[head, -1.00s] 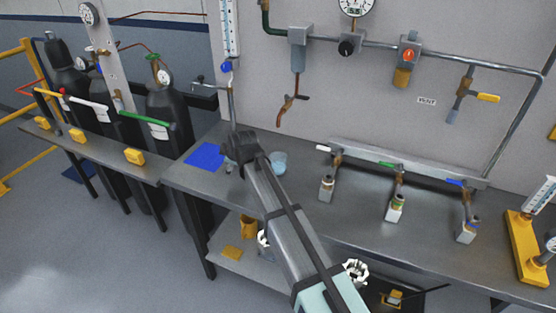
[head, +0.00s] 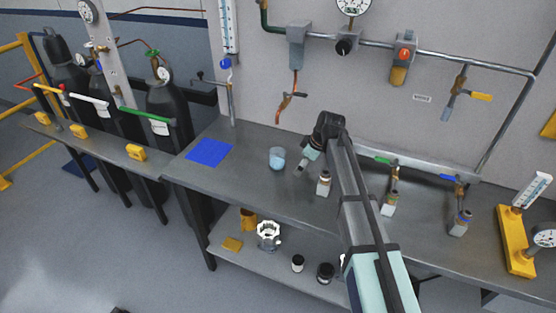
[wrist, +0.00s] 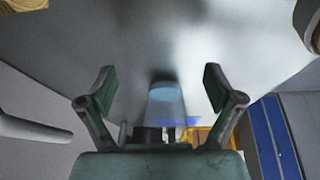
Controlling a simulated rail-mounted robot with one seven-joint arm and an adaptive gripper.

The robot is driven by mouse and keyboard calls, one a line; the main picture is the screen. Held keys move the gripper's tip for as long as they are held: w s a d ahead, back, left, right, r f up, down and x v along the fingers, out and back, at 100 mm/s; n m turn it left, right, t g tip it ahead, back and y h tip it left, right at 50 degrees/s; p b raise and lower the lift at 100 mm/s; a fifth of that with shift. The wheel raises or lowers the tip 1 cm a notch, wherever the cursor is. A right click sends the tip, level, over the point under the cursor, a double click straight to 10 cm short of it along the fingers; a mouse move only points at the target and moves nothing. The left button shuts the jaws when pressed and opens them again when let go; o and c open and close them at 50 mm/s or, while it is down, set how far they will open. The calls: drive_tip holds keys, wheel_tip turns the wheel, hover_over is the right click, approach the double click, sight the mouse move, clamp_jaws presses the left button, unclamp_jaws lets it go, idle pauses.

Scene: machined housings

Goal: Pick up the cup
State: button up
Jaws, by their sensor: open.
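The cup (head: 277,158) is a small, light-blue, see-through vessel standing upright on the grey workbench (head: 262,190). My gripper (head: 300,170) is just to the right of the cup in the head view, with a visible gap between them. In the wrist view my gripper (wrist: 158,90) has its two dark green fingers spread wide and nothing held. The cup (wrist: 166,106) shows between and beyond the fingers there, its lower part hidden by the gripper body. The fingertips are too small to make out in the head view.
A blue square mat (head: 210,152) lies left of the cup. A valve fitting (head: 324,183) stands close right of my gripper, with more valves (head: 389,202) farther right. A thin upright post (head: 231,100) stands behind the mat. The bench between mat and cup is clear.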

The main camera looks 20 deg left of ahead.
sight(275, 156)
drive_tip(key=shift+d, duration=0.6)
drive_tip(key=shift+n+g, duration=0.3)
drive_tip(key=a+p, duration=0.1)
drive_tip(key=a, duration=0.3)
drive_tip(key=a+p, duration=0.1)
drive_tip(key=a, duration=0.3)
drive_tip(key=a+p, duration=0.2)
drive_tip(key=a, duration=0.2)
drive_tip(key=shift+w+a, duration=0.1)
drive_tip(key=shift+w, duration=0.25)
drive_tip(key=shift+f, duration=0.6)
drive_tip(key=c, duration=1.3)
drive_tip(key=shift+r, duration=0.15)
